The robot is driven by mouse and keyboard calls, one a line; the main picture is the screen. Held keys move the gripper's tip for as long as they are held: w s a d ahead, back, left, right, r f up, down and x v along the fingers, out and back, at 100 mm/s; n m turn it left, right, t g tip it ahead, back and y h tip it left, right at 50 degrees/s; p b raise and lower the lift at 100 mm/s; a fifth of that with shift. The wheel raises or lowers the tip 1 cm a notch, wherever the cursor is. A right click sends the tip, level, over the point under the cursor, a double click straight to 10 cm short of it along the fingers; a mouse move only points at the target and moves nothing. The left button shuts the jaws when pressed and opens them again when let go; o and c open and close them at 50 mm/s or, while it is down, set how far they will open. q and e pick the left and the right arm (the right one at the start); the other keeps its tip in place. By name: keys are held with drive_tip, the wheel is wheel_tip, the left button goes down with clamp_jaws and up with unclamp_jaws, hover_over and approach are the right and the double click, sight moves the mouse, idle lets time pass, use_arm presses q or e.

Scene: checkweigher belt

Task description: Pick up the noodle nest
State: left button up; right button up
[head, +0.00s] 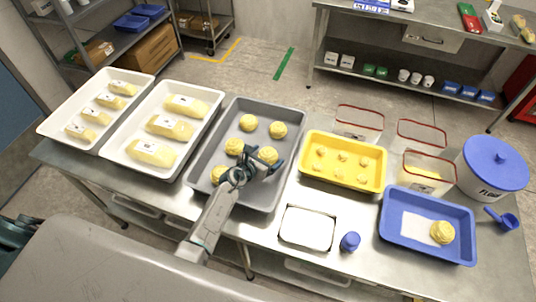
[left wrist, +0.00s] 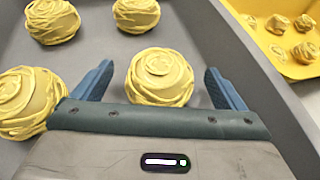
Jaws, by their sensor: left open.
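Several yellow noodle nests lie in the grey tray (head: 233,190) in the head view, among them one at the upper right (head: 278,130). Another noodle nest (head: 442,232) sits on white paper in the blue tray at the right. My left gripper (head: 264,163) is over the right part of the grey tray. In the left wrist view its blue fingers (left wrist: 158,88) stand open on either side of a noodle nest (left wrist: 160,76). Another nest (left wrist: 30,102) lies just left of the left finger. My right gripper is not in view.
A yellow tray (head: 343,180) with small pieces stands right of the grey tray. Two white trays (head: 119,150) with wrapped packs stand left. A blue tray (head: 395,240), a steel plate (head: 307,228), a flour tub (head: 492,170) and clear red-rimmed containers (head: 359,119) are also on the table.

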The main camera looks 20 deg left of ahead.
use_arm(q)
drive_tip(key=shift+w+f, duration=0.1)
drive_tip(key=shift+w, duration=0.15)
drive_tip(key=shift+s, duration=0.1)
drive_tip(key=c, duration=1.1)
drive_tip(key=shift+r, duration=0.2)
